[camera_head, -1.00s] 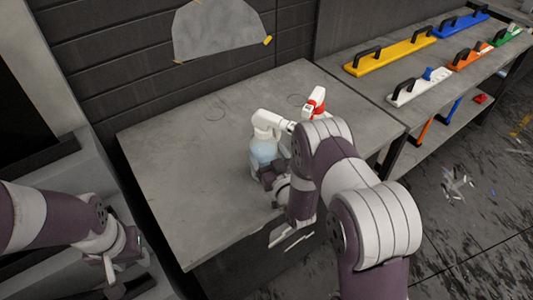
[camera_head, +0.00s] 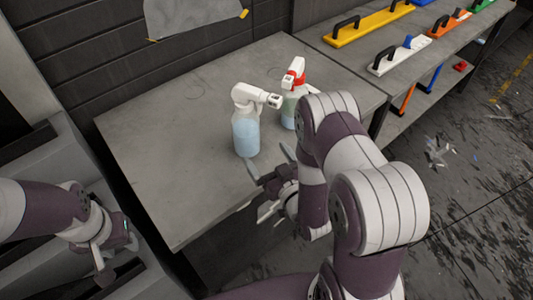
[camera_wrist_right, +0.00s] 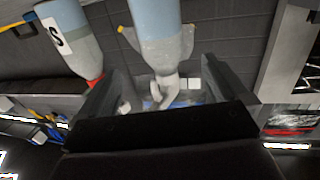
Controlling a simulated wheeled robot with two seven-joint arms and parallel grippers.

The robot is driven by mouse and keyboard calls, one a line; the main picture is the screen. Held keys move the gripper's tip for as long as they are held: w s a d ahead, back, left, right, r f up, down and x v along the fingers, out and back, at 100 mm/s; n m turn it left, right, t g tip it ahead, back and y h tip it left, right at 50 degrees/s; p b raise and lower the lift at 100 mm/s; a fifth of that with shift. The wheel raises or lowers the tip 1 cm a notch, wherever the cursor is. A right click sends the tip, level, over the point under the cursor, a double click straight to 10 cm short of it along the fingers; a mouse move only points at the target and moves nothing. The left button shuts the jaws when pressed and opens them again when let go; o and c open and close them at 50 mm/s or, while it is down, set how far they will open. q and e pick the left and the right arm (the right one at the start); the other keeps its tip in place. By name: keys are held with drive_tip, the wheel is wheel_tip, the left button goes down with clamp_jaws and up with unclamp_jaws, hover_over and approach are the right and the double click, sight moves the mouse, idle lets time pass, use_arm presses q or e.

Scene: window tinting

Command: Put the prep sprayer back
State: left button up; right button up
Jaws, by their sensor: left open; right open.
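A spray bottle with a white head and pale blue liquid (camera_head: 246,132) stands upright on the grey table (camera_head: 150,130). A second spray bottle with a red and white head (camera_head: 293,80) stands just behind it to the right, partly hidden by my right arm. My right gripper (camera_head: 268,168) is open and empty at the table's front edge, apart from the white-headed bottle. In the right wrist view that bottle (camera_wrist_right: 157,20) shows beyond the open fingers (camera_wrist_right: 160,90), and the red-necked one (camera_wrist_right: 72,38) bears an "S" label. My left gripper (camera_head: 112,258) is open and empty, left of the table.
A shelf at the right holds yellow (camera_head: 368,24), white (camera_head: 398,56) and orange (camera_head: 449,23) handled tools. A grey sheet (camera_head: 190,15) is taped to the wall.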

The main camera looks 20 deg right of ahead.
drive_tip(key=s+r+g+h, duration=0.1)
drive_tip(key=s+r+g, duration=0.1)
drive_tip(key=s+g, duration=0.5)
drive_tip(key=s+r+m+g+h, duration=0.1)
drive_tip(key=s+r+g, duration=0.2)
drive_tip(key=s+g, duration=0.3)
drive_tip(key=g, duration=0.3)
drive_tip(key=shift+s, duration=0.4)
idle(0.8)
